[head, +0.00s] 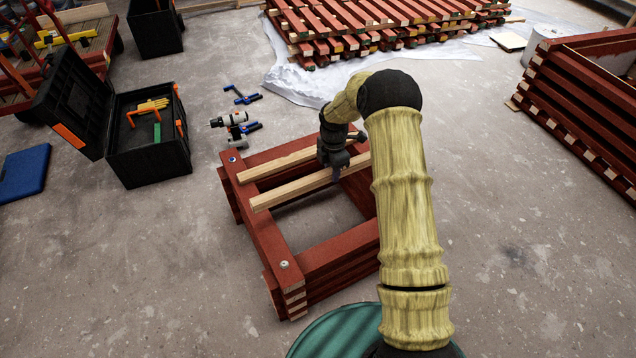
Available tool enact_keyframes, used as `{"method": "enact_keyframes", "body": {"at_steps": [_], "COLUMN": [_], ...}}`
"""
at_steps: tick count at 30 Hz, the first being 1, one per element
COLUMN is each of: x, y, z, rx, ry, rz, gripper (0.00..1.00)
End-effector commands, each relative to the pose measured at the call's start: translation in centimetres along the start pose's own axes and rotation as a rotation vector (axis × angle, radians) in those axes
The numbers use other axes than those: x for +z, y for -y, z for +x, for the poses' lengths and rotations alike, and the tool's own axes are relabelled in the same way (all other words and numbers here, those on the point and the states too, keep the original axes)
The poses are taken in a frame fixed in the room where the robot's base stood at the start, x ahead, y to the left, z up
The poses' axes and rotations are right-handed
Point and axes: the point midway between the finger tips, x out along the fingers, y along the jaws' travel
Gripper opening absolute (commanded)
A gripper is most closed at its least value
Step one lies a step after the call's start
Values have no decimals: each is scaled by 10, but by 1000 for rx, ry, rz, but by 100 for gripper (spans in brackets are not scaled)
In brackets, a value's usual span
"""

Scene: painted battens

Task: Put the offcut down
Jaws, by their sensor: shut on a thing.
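Two pale, unpainted wood lengths show over the red timber frame (345,248) in the head view. The nearer one, which I take to be the offcut (290,191), runs from the frame's left beam toward its right side. My gripper (337,174) points down at this nearer piece and looks shut on it, right of its middle. My arm hides its right end. I cannot tell whether it touches the frame or hangs just above it. The other pale batten (275,166) lies behind it, roughly parallel, partly hidden by my gripper.
Clamps (241,96) and a drill-like tool (232,121) lie on the floor behind the frame. An open black toolbox (150,160) stands at left, near a blue case (23,173). Red battens (370,25) are stacked at the back, with another stack (580,100) at right. Floor at right is clear.

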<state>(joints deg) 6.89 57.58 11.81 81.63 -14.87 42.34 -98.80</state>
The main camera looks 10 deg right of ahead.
Motion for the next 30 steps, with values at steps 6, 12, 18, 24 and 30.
{"method": "enact_keyframes", "body": {"at_steps": [6, 12, 18, 24, 30], "x": [0, 0, 0, 0, 0], "y": [0, 0, 0, 0, 1], "z": [9, 42, 50, 50, 76], "rx": [-1, -1, 2, 1, -2], "ry": [0, 0, 0, 0, 0], "rz": [1, 1, 2, 2, 2], "gripper": [1, 1, 1, 1, 1]}}
